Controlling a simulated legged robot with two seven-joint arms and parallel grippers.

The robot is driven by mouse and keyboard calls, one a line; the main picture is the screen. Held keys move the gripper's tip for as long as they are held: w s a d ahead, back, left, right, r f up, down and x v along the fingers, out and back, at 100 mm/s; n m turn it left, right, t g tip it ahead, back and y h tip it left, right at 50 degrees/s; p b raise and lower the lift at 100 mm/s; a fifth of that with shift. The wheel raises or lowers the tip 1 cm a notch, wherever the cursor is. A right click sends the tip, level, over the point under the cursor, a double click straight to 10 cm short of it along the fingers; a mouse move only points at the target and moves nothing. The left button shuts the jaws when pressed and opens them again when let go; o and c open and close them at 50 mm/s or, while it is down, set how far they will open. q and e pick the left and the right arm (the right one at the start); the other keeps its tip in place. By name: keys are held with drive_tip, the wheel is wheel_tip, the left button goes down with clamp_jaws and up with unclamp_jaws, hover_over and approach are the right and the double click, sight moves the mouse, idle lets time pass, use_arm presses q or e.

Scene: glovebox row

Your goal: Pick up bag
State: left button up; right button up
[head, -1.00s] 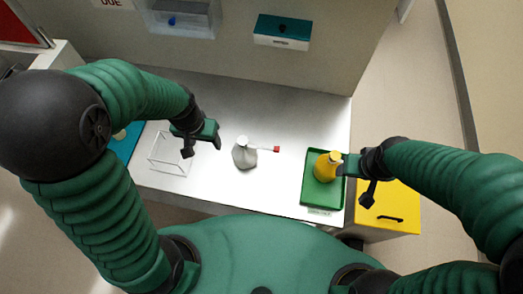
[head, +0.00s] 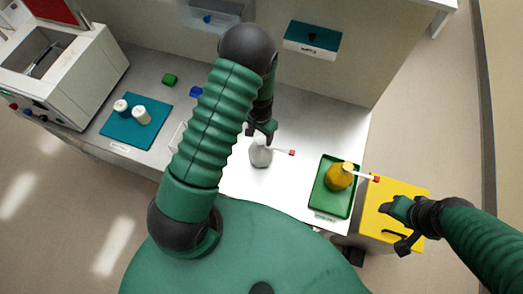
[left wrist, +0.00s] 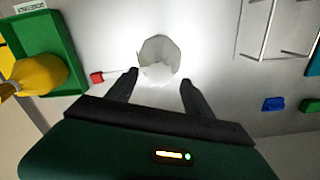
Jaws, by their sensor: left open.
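A pale grey-white bag (head: 261,154) with a narrow neck and a red-tipped tag stands on the white bench; it also shows in the left wrist view (left wrist: 159,58). My left gripper (head: 264,131) is open just above and behind it. In the left wrist view the fingertips (left wrist: 158,82) are spread at either side of the bag's near edge, with nothing held. A yellow bag (head: 339,177) with a red-tipped tag sits in a green tray (head: 327,206). My right gripper (head: 402,224) is right of the tray, over the yellow cabinet, apart from the bag; its fingers look spread and empty.
A teal mat (head: 119,131) with two white-capped jars lies at left, near a white machine (head: 75,70). A green block (head: 170,80) and a blue block (head: 196,92) lie behind. A clear wire frame (left wrist: 270,35) shows in the left wrist view. The yellow cabinet (head: 375,222) stands right.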

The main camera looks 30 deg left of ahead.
sight(261, 140)
use_arm(q)
drive_tip(key=shift+f, duration=0.4)
drive_tip(key=shift+s+f+p, duration=0.1)
drive_tip(key=shift+f+p, duration=0.25)
drive_tip(key=shift+p, duration=0.1)
wheel_tip(261, 140, down, 4)
drive_tip(key=shift+d+r+p, duration=0.1)
drive_tip(key=shift+p, duration=0.75)
drive_tip(key=shift+f, duration=0.3)
clamp_jaws()
